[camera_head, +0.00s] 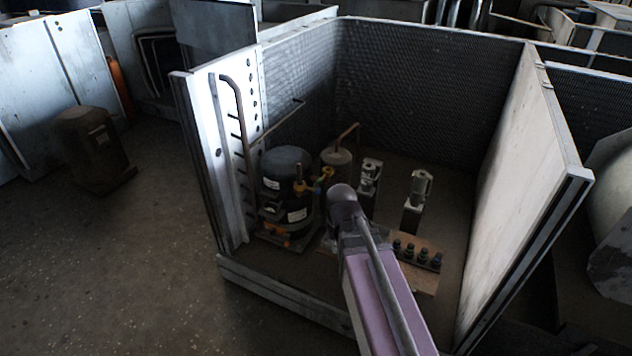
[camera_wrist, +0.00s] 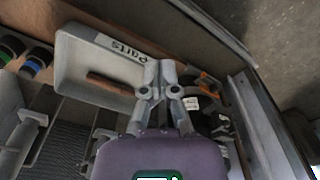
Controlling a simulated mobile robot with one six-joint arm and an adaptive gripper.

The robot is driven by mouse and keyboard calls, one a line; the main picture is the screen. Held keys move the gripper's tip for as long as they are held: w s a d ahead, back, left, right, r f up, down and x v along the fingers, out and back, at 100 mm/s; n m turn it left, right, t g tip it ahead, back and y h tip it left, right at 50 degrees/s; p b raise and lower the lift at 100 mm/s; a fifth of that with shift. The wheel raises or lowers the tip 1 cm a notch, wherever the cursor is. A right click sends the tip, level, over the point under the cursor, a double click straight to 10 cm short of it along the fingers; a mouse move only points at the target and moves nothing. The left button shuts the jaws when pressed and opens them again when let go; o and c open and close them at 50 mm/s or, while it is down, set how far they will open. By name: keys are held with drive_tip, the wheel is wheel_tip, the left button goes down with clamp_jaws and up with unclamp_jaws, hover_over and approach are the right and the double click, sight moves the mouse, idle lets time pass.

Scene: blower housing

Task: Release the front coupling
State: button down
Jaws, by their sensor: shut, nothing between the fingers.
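Two grey metal fittings stand on blocks inside the housing in the head view, a left one (camera_head: 369,174) and a right one (camera_head: 419,187). They may be couplings; I cannot tell which is the front one. Part of a grey metal fitting also shows at the left of the wrist view (camera_wrist: 22,138). My gripper (camera_wrist: 160,74) is shut and empty, in front of a pale tray (camera_wrist: 78,58) marked "Parts". A reddish-brown rod (camera_wrist: 110,84) lies in the tray, apparently just left of my fingers. In the head view my arm hides the gripper and tray.
A black compressor (camera_head: 286,173) with yellow fittings stands at the left inside the housing. A board (camera_head: 425,278) with several dark capped knobs is right of my arm. A tall side panel (camera_head: 530,190) and a white left panel (camera_head: 226,160) with a pipe border the space.

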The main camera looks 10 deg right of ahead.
sight(313, 189)
drive_tip(key=w+r+t+p, duration=0.1)
drive_tip(key=w+r+p, duration=0.2)
drive_tip(key=w, duration=0.4)
drive_tip(key=w+a+r+t+p, duration=0.1)
drive_tip(key=w+r+p, duration=0.2)
drive_tip(key=w+r, duration=0.2)
drive_tip(key=w+r+t+p, duration=0.1)
drive_tip(key=w+r+p, duration=0.3)
drive_tip(key=w, duration=0.6)
drive_tip(key=shift+a+m, duration=0.2)
drive_tip(key=shift+m, duration=0.1)
drive_tip(key=shift+f, duration=0.25)
drive_tip(key=b+x, duration=0.9)
drive_tip(key=shift+f+b, duration=0.3)
drive_tip(key=shift+b, duration=0.05)
drive_tip(key=shift+d, duration=0.2)
